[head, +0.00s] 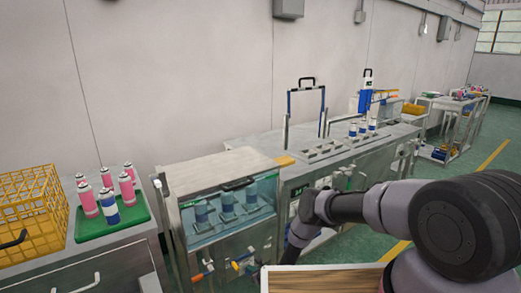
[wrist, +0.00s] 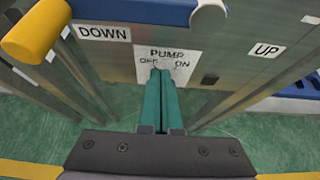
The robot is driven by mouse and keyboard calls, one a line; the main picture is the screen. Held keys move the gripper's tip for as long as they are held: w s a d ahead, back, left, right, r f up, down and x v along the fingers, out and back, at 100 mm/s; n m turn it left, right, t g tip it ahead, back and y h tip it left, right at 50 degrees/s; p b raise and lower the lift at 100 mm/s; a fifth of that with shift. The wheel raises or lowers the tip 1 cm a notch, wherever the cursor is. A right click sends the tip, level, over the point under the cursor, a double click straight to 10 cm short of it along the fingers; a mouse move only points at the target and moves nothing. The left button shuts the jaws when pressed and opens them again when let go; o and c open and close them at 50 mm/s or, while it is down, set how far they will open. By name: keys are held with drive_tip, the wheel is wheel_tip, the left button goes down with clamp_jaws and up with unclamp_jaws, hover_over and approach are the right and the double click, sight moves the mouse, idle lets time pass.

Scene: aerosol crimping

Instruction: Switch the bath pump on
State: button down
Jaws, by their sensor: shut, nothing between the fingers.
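The pump plate (wrist: 188,52), a white label reading PUMP with OFF on the left and ON on the right, is on the grey metal front panel in the wrist view. My gripper (wrist: 162,72) has its two green fingers together, with nothing between them. Their tips are at the lower middle of the plate, between OFF and ON. They cover most of the switch area, so I cannot tell the switch position or whether the tips touch it.
A blue bar (wrist: 135,11) runs above. A green tray (head: 126,217) with cans and a yellow crate (head: 28,205) stand left of the bath.

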drive_tip(key=shift+f, duration=0.3)
drive_tip(key=shift+w+d, duration=0.35)
drive_tip(key=shift+d, duration=0.2)
idle(0.7)
drive_tip(key=shift+r, duration=0.1)
drive_tip(key=shift+s+d+r, duration=0.1)
drive_tip(key=shift+s+d, duration=0.45)
drive_tip(key=shift+s, duration=0.25)
drive_tip(key=shift+s+d+r, duration=0.1)
drive_tip(key=shift+s+d, duration=0.5)
drive_tip(key=shift+s, duration=0.25)
drive_tip(key=shift+s+d+r, duration=0.1)
drive_tip(key=shift+s+d, duration=0.45)
drive_tip(key=shift+s, duration=0.25)
